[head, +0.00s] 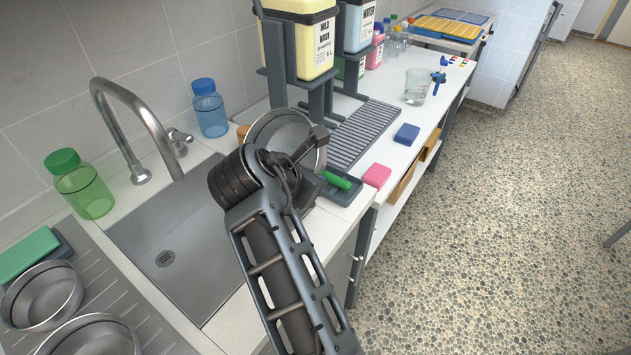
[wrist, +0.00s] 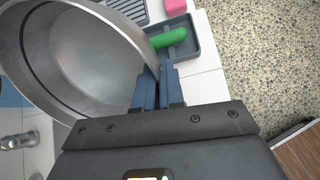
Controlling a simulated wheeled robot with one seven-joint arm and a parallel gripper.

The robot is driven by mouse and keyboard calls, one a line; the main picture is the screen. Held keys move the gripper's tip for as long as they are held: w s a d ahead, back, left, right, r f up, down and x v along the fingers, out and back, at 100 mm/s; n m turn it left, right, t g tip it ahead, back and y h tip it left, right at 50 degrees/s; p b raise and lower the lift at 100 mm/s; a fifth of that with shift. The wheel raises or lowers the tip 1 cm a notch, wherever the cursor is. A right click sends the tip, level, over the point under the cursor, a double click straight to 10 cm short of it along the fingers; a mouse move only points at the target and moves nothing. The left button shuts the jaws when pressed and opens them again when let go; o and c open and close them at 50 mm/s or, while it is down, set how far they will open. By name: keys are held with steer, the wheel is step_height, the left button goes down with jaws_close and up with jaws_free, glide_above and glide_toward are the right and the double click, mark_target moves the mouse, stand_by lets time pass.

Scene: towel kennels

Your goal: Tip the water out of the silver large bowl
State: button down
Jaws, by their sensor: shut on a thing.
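The silver large bowl (wrist: 95,70) is tilted on its side in the wrist view, its open inside facing the camera. I see no water in the part of the bowl that shows. My gripper (wrist: 158,88) is shut on the bowl's rim at its right side. In the head view the bowl (head: 284,126) is up on edge behind my wrist, near the right end of the sink (head: 160,225). My arm hides its lower left part, and the fingertips are hard to make out there.
A tap (head: 135,125) stands behind the sink. Two smaller metal bowls (head: 42,296) lie on the drainer at left. A tray with a green-handled brush (head: 336,180), a pink sponge (head: 377,176) and a blue sponge (head: 407,134) lie right of the bowl. Large jugs (head: 298,40) stand behind.

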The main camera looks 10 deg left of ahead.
steer(key=shift+s+a+t+h+b, duration=0.3)
steer(key=shift+t+b, duration=0.5)
steer(key=shift+b, duration=1.45)
steer(key=shift+s+a+t+h+b, duration=0.1)
steer(key=shift+s+t+h+b, duration=0.5)
steer(key=shift+b, duration=1.65)
steer(key=shift+s+a+r+t+h+b, duration=0.15)
steer(key=shift+s+r+t+h+b, duration=0.2)
steer(key=shift+t, duration=0.45)
steer(key=shift+s+a+r+t+h+b, duration=0.1)
steer(key=shift+s+a+r+t+b, duration=0.1)
steer(key=shift+s+t, duration=0.45)
steer(key=shift+s+a+r+t+h+b, duration=0.15)
steer(key=shift+s+r+t+b, duration=0.1)
steer(key=shift+t, duration=0.7)
